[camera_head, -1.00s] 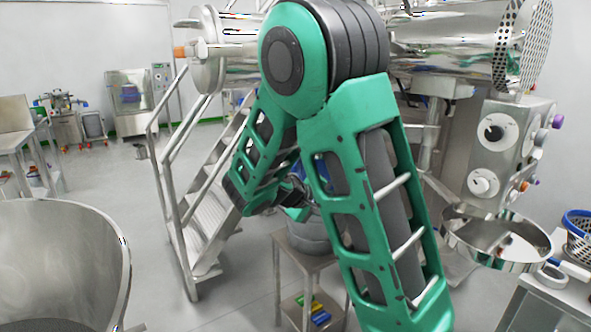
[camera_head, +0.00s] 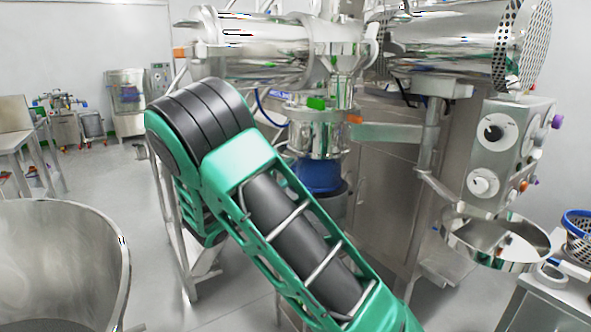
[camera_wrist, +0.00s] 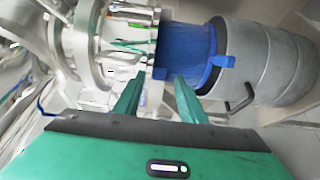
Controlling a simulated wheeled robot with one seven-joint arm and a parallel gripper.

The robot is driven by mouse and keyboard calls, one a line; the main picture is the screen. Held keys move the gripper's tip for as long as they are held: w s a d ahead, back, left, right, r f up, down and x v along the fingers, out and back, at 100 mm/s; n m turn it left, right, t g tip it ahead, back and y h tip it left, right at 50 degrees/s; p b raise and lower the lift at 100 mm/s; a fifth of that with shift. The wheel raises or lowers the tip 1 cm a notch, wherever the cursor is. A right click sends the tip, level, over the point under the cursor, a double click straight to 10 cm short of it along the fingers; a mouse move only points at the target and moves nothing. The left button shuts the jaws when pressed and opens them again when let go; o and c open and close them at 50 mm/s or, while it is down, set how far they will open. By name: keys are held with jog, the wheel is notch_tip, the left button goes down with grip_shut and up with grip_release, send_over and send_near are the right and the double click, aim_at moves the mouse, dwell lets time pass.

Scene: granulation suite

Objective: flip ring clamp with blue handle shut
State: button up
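A steel outlet column (camera_head: 318,135) hangs below the horizontal steel vessel, with clamped joints, a green handle (camera_head: 317,103) and an orange handle (camera_head: 354,119). A blue sleeve (camera_head: 320,176) is under it; the sleeve also shows in the wrist view (camera_wrist: 187,52), running into a grey drum (camera_wrist: 262,65). I cannot clearly pick out the blue-handled ring clamp; a small dark blue piece (camera_wrist: 159,73) shows at the sleeve's column end. My gripper (camera_wrist: 158,96) is open and empty, its green fingers apart, pointing at the column and sleeve. In the head view my arm hides it.
A control box with knobs (camera_head: 512,150) and a round steel pan (camera_head: 497,238) stand at the right. A large steel bowl (camera_head: 62,262) is at the front left. A black drum handle (camera_wrist: 243,98) sticks out near my right finger. Open floor lies at the left.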

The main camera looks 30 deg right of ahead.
jog(key=shift+x, duration=2.15)
grip_shut()
